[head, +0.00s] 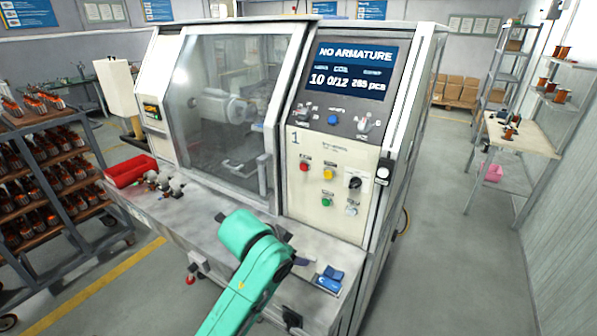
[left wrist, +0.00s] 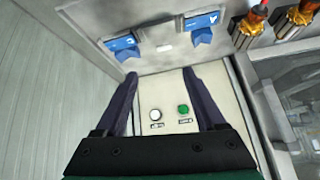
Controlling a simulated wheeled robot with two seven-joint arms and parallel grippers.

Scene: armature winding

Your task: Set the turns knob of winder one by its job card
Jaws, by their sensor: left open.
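Winder one (head: 297,200) stands in the middle of the head view, with a "1" on its panel. Its display (head: 354,70) reads "NO ARMATURE" above smaller figures. A black rotary knob (head: 354,183) sits on the right of the panel; its label is too small to read. I cannot make out a job card. My left gripper (left wrist: 161,75) is open and empty in the left wrist view. A white button (left wrist: 155,115) and a green button (left wrist: 183,110) show between its fingers. In the head view its teal arm covers its fingertips. My right gripper is not in view.
Two blue pieces (head: 328,280) lie on the winder's front ledge. A red bin (head: 131,171) sits on the ledge's left end. A rack of armatures (head: 45,180) stands at the left, a small table (head: 520,134) at the right. The floor right of the winder is clear.

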